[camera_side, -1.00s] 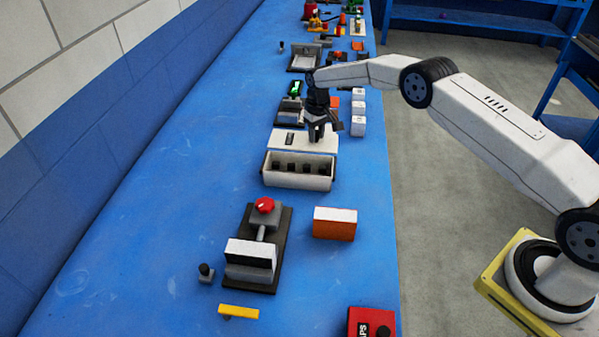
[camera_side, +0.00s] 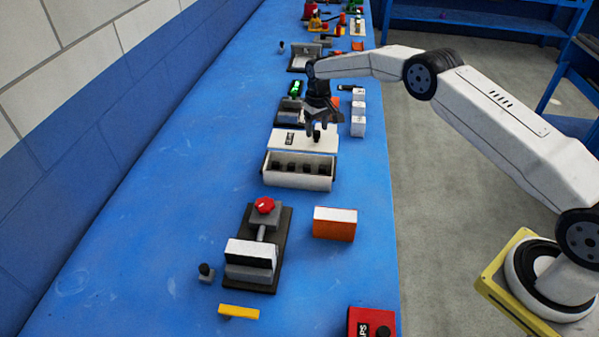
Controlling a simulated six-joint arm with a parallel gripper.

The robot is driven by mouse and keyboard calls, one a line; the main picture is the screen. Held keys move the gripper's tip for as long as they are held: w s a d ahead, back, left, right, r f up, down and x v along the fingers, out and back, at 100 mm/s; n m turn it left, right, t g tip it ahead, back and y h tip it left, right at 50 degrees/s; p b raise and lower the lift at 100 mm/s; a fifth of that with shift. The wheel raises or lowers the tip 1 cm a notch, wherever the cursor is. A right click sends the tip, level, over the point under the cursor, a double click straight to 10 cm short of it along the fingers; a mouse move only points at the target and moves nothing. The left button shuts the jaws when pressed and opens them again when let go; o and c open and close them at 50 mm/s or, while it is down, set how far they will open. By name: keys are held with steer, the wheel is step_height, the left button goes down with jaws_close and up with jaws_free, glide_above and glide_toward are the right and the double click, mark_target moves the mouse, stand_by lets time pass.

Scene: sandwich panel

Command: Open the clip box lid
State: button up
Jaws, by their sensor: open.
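The clip box (camera_side: 297,182) is a white box in the middle of the bench. Its front faces me and several dark pieces show in a row inside. Its white lid (camera_side: 276,143) lies back at the far side of the box, clear of the opening, with a small dark label and a dark knob (camera_side: 317,133). My gripper (camera_side: 322,122) is open and empty, just above and behind the knob. A small gap seems to lie between the fingertips and the knob, but contact is hard to tell.
White blocks (camera_side: 358,129) stand close to the right of my gripper. A dark fixture with a green part (camera_side: 296,88) is behind the lid. Nearer are an orange block (camera_side: 334,229), a vise with a red knob (camera_side: 264,206) and a red box (camera_side: 371,323). The bench's left side is clear.

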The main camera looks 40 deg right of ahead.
steer(key=shift+r, duration=2.75)
steer(key=shift+a+r, duration=0.1)
steer(key=shift+s+a+r, duration=0.15)
steer(key=shift+s+r, duration=0.2)
steer(key=s+a+r+t, duration=0.1)
steer(key=s+a+r, duration=0.1)
steer(key=s, duration=1.5)
steer(key=s+a+r+t, duration=0.1)
steer(key=s+a+r, duration=0.2)
steer(key=s, duration=1.4)
steer(key=shift+a+t, duration=0.2)
steer(key=shift+t, duration=0.1)
